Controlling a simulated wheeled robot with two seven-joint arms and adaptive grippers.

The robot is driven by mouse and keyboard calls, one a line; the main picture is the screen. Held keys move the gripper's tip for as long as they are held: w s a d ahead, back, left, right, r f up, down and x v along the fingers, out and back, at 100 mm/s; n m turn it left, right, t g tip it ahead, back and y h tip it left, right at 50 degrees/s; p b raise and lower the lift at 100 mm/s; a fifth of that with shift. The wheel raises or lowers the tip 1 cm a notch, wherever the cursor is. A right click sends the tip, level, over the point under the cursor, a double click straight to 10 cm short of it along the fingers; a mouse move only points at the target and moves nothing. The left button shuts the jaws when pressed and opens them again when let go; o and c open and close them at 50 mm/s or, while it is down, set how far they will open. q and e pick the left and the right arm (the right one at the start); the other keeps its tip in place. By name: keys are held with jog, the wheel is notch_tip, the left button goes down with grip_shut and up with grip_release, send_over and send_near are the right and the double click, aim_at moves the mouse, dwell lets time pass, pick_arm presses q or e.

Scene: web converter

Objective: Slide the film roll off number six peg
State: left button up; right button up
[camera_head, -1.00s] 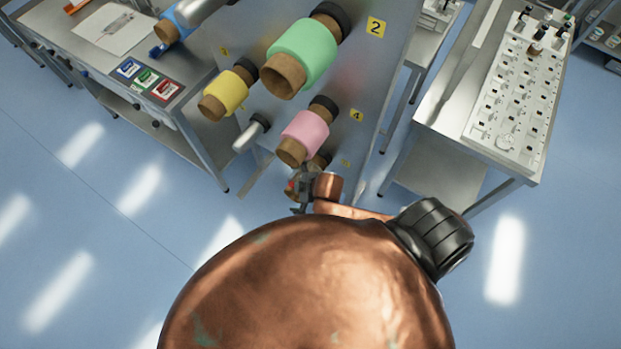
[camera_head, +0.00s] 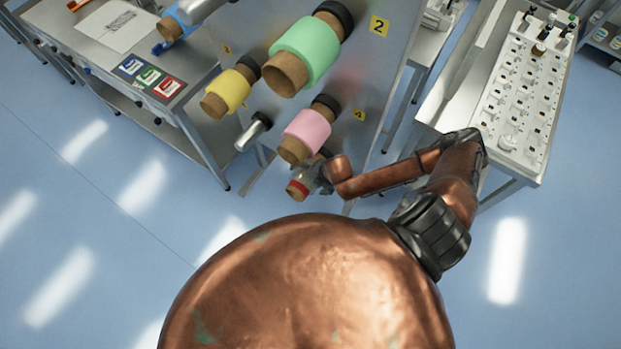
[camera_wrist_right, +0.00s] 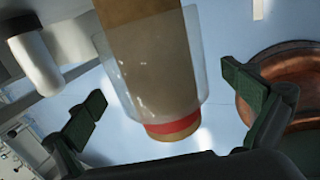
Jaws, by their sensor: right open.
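The film roll (camera_head: 300,184), low on the grey panel below the pink roll, shows a brown core end and a red band. In the right wrist view the film roll (camera_wrist_right: 160,75) is a brown core wrapped in clear film, with the red band near its end. My right gripper (camera_head: 318,176) is at the roll's right side in the head view and partly covers it. In the wrist view the right gripper (camera_wrist_right: 165,97) is open, one finger on each side of the roll, with visible gaps. The peg under the roll is hidden. My left gripper is out of view.
The pink roll (camera_head: 306,136) sits close above my right gripper. Yellow (camera_head: 228,90) and green (camera_head: 304,54) rolls and a bare metal peg (camera_head: 254,131) are on the same panel (camera_head: 352,75). The floor in front is free.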

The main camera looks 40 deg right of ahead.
aim_at(297, 190)
jog(key=shift+x, duration=1.75)
jog(key=shift+c, duration=0.6)
jog(key=shift+r, duration=0.1)
jog(key=c, duration=1.7)
jog(key=shift+r+p, duration=0.25)
jog(key=shift+p, duration=0.15)
jog(key=shift+a, duration=0.1)
jog(key=shift+s+a+p, duration=0.15)
jog(key=shift+a+p, duration=0.15)
jog(key=shift+a, duration=0.15)
jog(key=shift+s+a+p, duration=0.25)
jog(key=shift+a, duration=0.35)
jog(key=shift+s+a+p, duration=0.25)
jog(key=shift+a, duration=0.35)
jog(key=shift+s+a+p, duration=0.25)
jog(key=shift+a, duration=0.35)
